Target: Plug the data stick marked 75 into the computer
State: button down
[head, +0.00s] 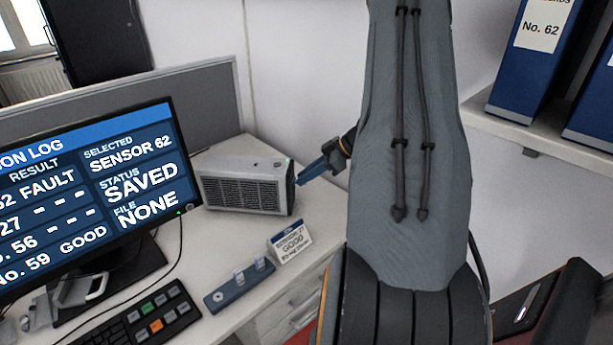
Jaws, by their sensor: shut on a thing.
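The computer (243,190) is a pale box with a dark grille, on the desk right of the monitor. My gripper (304,174) is right of it, with its blue tips pointing at the computer's right end, very near it. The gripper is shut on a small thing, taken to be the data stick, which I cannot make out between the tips. Its mark 75 is not readable. Whether it touches the computer or sits in a port cannot be told. My arm hides part of the gripper's wrist.
The monitor (100,190) reads SENSOR 62, SAVED, FILE NONE. A blue holder strip (222,300) with two small upright pieces lies in front, near a sensor 27 card (291,243). A keyboard (135,322) is at front left. A shelf (540,132) with blue binders is at right.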

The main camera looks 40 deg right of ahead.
jog(key=shift+a, duration=0.1)
jog(key=c, duration=1.6)
grip_release()
jog(key=v, duration=0.5)
jog(key=shift+b+v, duration=1)
jog(key=shift+v, duration=2.9)
jog(key=shift+w, duration=0.1)
